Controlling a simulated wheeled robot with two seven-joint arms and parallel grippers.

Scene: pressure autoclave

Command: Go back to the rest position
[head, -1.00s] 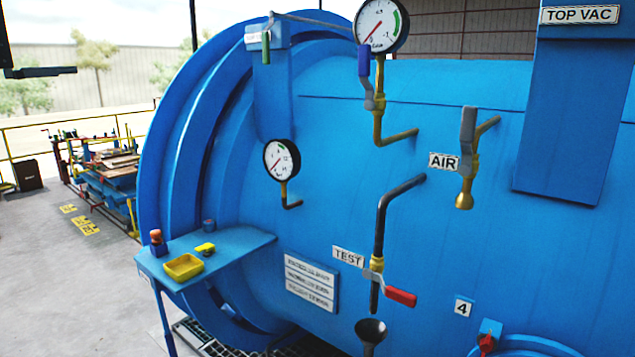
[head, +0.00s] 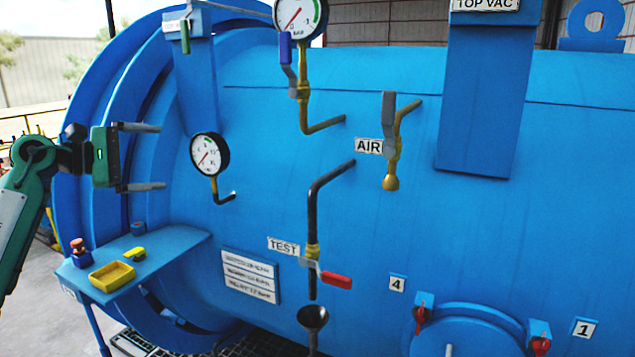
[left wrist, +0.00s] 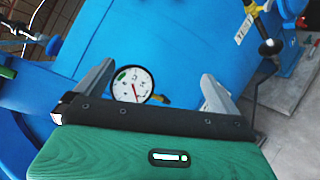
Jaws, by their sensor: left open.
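My left gripper (head: 140,157) is at the left of the head view, with its two grey fingers spread apart and nothing between them. It points right, towards the blue autoclave (head: 270,140), above the small side shelf. In the left wrist view the open fingers (left wrist: 158,88) frame the small round gauge (left wrist: 132,84), which lies beyond them. The same small gauge (head: 210,153) is to the right of the fingertips in the head view. My right gripper is not in view.
The blue shelf (head: 170,250) holds a yellow tray (head: 112,276) and small items. A TEST valve with a red handle (head: 335,280), a black funnel (head: 313,317), an AIR valve (head: 389,140) and an upper gauge (head: 300,15) stand out from the autoclave.

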